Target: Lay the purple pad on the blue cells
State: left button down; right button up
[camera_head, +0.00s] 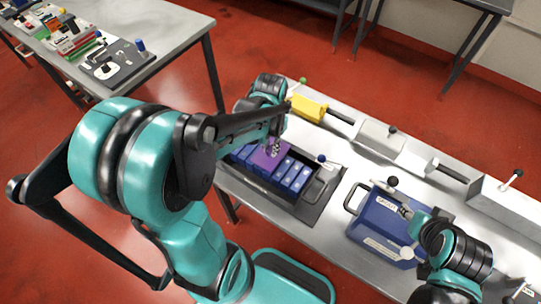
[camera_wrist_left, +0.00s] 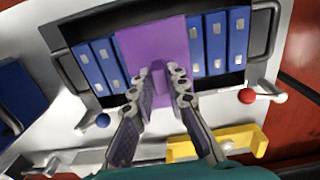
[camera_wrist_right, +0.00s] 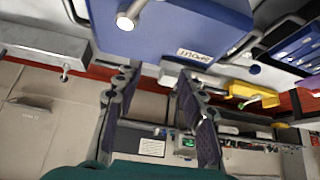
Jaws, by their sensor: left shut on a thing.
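The purple pad (camera_wrist_left: 155,42) is in my left gripper (camera_wrist_left: 162,72). In the head view the pad (camera_head: 262,160) is over the middle of the row of blue cells (camera_head: 291,176), which sit in a black tray (camera_head: 318,193) with side handles. In the left wrist view, blue cells (camera_wrist_left: 215,42) show on both sides of the pad, and the cells under it are hidden. I cannot tell whether the pad touches them. My right gripper (camera_wrist_right: 158,78) is open beside a blue lid (camera_wrist_right: 185,25), with nothing seen between its fingers.
The blue lid (camera_head: 376,232) lies on the grey bench right of the tray. A yellow block (camera_head: 310,108) and grey clamp blocks (camera_head: 380,138) line the bench's back edge. Knobbed levers stand near the tray, one red-knobbed (camera_wrist_left: 247,96). Another table (camera_head: 160,25) holds several items.

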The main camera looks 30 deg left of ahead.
aim_at(270, 154)
pick_arm(q)
jog(key=shift+f+b, duration=0.9)
jog(key=shift+f, duration=1.15)
pick_arm(e)
jog(key=shift+f, duration=0.95)
pick_arm(q)
jog(key=c, duration=1.5)
grip_release()
jog(key=shift+f, duration=0.15)
pick_arm(e)
jog(key=shift+f, duration=0.15)
